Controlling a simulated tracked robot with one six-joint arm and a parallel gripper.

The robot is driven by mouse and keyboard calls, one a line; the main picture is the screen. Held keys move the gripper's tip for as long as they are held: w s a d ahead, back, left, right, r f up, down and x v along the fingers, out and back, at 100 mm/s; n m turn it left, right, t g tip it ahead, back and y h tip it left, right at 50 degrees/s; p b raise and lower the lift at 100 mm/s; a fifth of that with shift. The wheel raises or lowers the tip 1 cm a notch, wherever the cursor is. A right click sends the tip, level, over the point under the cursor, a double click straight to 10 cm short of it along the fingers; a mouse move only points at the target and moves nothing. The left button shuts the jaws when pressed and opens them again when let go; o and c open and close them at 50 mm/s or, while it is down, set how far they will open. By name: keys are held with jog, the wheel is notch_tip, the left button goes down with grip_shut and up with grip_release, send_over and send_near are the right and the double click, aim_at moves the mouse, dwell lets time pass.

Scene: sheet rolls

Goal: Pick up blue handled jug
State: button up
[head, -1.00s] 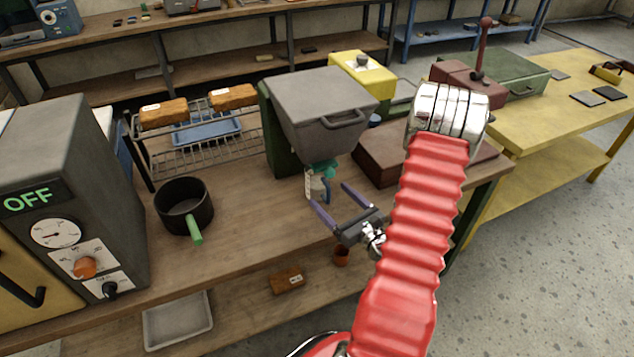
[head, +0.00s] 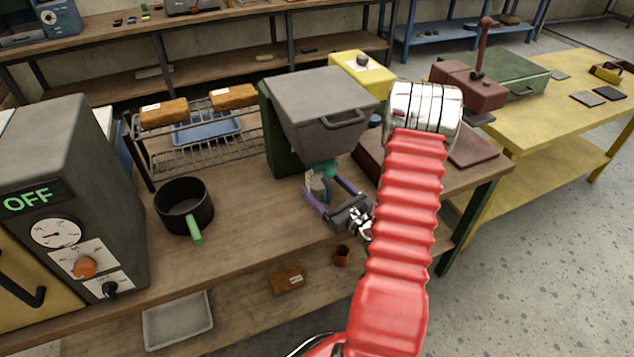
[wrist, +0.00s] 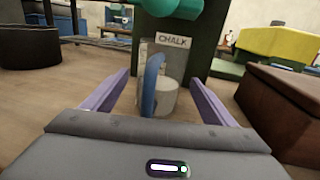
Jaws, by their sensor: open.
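The jug (wrist: 168,98) is a pale cup with a blue handle (wrist: 151,84) facing my gripper in the wrist view. It stands on the wooden bench under the green spout of a grey hopper machine. In the head view the jug (head: 317,184) is small and partly hidden by the spout. My gripper (head: 329,186) is open, with its purple fingers pointing at the jug, one on each side. In the wrist view the gripper (wrist: 160,92) has the jug between its fingers, with visible gaps on both sides. I cannot tell how far the fingertips reach past it.
The grey hopper (head: 325,110) and its green spout (wrist: 172,8) overhang the jug. A sign reading CHALK (wrist: 173,42) is behind it. A brown box (wrist: 285,103) stands to the right. A black pot with a green handle (head: 183,205) is left, with clear bench between.

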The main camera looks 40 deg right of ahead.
jog(key=shift+c, duration=0.2)
jog(key=c, duration=1.5)
jog(key=shift+o, duration=0.2)
jog(key=shift+r, duration=0.2)
